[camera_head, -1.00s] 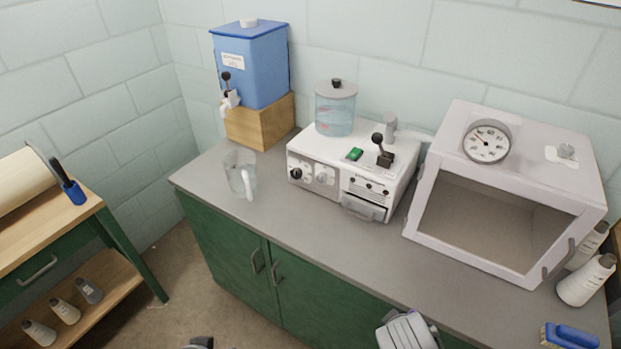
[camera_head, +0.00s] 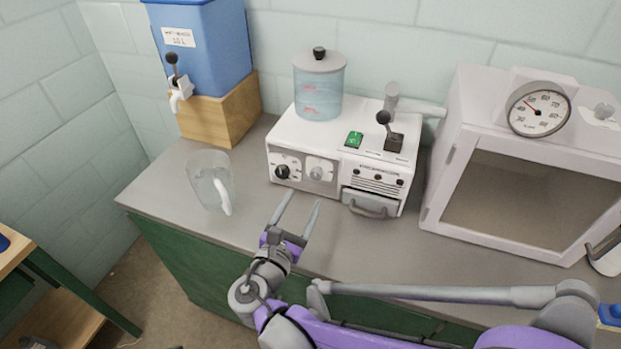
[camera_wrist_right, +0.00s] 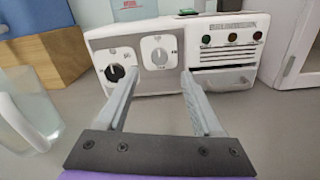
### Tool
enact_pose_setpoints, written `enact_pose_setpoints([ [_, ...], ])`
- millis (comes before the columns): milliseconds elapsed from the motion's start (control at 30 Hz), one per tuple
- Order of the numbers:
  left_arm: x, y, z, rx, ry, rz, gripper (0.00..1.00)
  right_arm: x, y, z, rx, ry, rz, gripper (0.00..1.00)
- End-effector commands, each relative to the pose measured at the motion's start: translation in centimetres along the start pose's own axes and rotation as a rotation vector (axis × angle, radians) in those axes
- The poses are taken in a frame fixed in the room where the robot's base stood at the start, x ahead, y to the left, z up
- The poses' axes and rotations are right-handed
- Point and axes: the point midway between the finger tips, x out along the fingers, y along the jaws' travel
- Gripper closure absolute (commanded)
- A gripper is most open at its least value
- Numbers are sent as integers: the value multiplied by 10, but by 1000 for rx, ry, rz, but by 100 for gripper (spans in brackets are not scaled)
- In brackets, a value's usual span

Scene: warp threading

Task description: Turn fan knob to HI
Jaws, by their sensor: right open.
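The white machine (camera_head: 340,135) stands on the grey counter and has two knobs on its front panel. The black knob (camera_head: 282,171) is on the left, and the light grey knob (camera_head: 317,173) is to its right. In the right wrist view the black knob (camera_wrist_right: 115,72) and the grey knob (camera_wrist_right: 159,56) show ahead of the fingers. Which one is the fan knob I cannot tell, as the labels are too small to read. My right gripper (camera_head: 299,195) is open and empty, its fingers pointing at the panel, apart from both knobs. My left gripper is not in view.
A clear pitcher (camera_head: 212,182) stands left of the machine. A blue tank (camera_head: 203,45) on a wooden block (camera_head: 222,115) is behind it. A white chamber with a gauge (camera_head: 538,110) stands at the right. A drawer handle (camera_head: 369,208) juts from the machine's front.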

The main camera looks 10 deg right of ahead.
Motion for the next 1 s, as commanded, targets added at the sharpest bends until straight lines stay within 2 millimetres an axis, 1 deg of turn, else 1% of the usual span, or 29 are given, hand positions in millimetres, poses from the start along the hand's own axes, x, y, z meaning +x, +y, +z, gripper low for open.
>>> enact_pose_setpoints([
  [33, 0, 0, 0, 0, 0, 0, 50, 12, -1, 0, 0, -2, -6, 32],
  [200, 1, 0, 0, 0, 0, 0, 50, 45, -1, 0, 1, -1, -4, 32],
  [300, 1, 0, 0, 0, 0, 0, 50, 61, -1, 0, 1, 0, -3, 32],
  [400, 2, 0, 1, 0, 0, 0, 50, 72, 0, 0, 2, 1, -2, 32],
  [567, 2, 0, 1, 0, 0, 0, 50, 81, 0, 0, 3, 1, -2, 32],
  [833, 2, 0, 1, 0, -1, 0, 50, 82, 0, 0, 3, 2, 0, 32],
  [967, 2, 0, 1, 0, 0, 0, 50, 82, 0, 0, 3, 2, -1, 55],
  [1000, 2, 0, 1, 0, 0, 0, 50, 82, 0, 0, 3, 2, -1, 63],
])
